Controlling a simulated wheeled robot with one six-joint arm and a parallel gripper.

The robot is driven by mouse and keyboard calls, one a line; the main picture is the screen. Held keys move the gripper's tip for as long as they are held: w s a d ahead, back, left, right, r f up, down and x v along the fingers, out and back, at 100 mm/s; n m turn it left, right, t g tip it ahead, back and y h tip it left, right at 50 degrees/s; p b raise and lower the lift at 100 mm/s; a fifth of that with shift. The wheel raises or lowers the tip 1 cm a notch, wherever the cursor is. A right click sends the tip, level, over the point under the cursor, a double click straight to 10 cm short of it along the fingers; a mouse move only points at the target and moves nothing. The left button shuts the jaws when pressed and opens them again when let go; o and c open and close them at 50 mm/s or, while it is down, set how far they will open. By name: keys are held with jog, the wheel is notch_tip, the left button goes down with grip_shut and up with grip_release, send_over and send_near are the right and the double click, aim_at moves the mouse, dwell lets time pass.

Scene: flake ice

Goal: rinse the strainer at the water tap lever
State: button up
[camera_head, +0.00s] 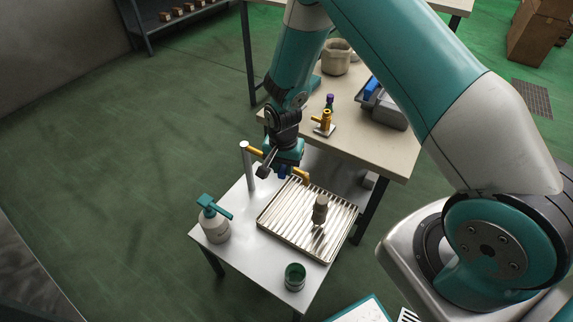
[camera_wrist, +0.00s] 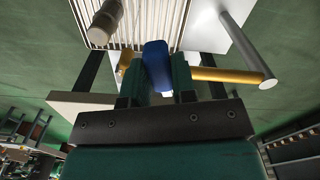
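The water tap has a grey post (camera_head: 248,168) and a brass pipe (camera_wrist: 228,75), with a brass end (camera_head: 304,177) over the ribbed tray. Its blue lever (camera_wrist: 157,65) stands between my gripper's teal fingers. My gripper (camera_wrist: 157,88) is at the tap, pointing down in the head view (camera_head: 284,170). The fingers lie close on both sides of the lever; whether they press on it is unclear. A grey-brown cylindrical piece (camera_head: 320,209), possibly the strainer, stands upright on the tray, apart from my gripper. It also shows in the wrist view (camera_wrist: 105,22).
The ribbed drain tray (camera_head: 282,233) lies on a white table (camera_head: 248,262). A teal-topped bottle (camera_head: 214,222) stands at its left and a green cup (camera_head: 295,277) at its front. A beige table (camera_head: 385,154) behind holds a brass fitting (camera_head: 325,120), a grey bin (camera_head: 387,110) and a pot (camera_head: 336,57).

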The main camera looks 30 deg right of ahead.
jog(key=o, duration=0.4)
jog(key=shift+c, duration=0.2)
jog(key=shift+r, duration=0.1)
notch_tip(320, 180, up, 17)
jog(key=shift+r+p, duration=0.15)
jog(key=shift+p, duration=0.15)
